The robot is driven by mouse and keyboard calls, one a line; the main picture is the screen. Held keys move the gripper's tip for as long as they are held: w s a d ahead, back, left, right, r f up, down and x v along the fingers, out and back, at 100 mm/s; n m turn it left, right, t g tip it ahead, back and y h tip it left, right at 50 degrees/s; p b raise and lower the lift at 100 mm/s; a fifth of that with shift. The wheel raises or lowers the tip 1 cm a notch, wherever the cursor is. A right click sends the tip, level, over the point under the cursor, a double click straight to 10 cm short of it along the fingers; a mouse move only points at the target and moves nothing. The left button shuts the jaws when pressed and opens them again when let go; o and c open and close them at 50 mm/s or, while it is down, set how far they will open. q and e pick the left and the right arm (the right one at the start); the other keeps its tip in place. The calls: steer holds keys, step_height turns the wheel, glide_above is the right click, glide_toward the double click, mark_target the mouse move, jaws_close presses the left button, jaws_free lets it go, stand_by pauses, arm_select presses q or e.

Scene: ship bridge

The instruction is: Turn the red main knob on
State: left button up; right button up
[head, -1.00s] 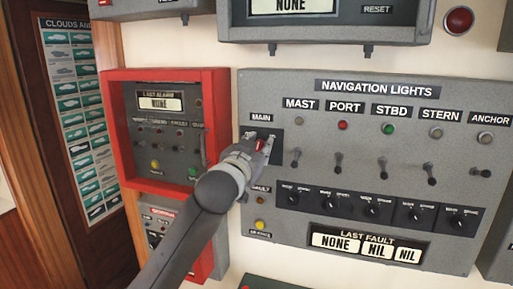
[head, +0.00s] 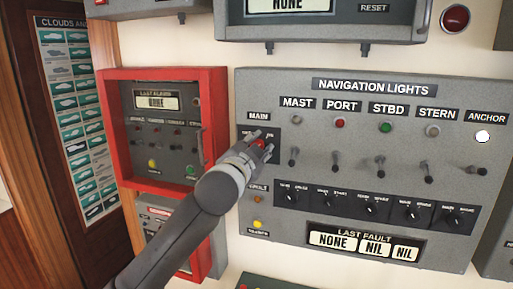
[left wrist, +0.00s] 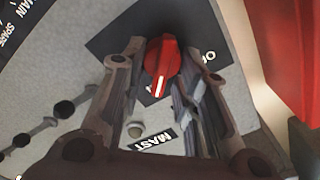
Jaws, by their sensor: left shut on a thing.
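The red main knob (left wrist: 160,68) sits on a dark square plate on the grey navigation lights panel (head: 430,250). In the head view the red knob (head: 260,143) shows between the fingertips under the MAIN label. My left gripper (head: 255,145) reaches it from the lower left, and its fingers stand on both sides of the knob in the left wrist view (left wrist: 160,75), shut on it. The knob's white pointer line shows in the wrist view. Most of the plate's markings are hidden by the gripper. The anchor lamp (head: 482,136) glows white. My right gripper is not in view.
A red-framed alarm box (head: 165,72) stands left of the panel, close to my left arm. Toggle switches (head: 383,168) and a row of black knobs (head: 370,205) lie to the right of the gripper. A grey unit (head: 400,22) hangs above.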

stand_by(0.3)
arm_select(q)
steer(key=o, duration=0.9)
steer(key=shift+c, duration=0.2)
steer(key=v, duration=1.2)
steer(key=shift+f, duration=0.1)
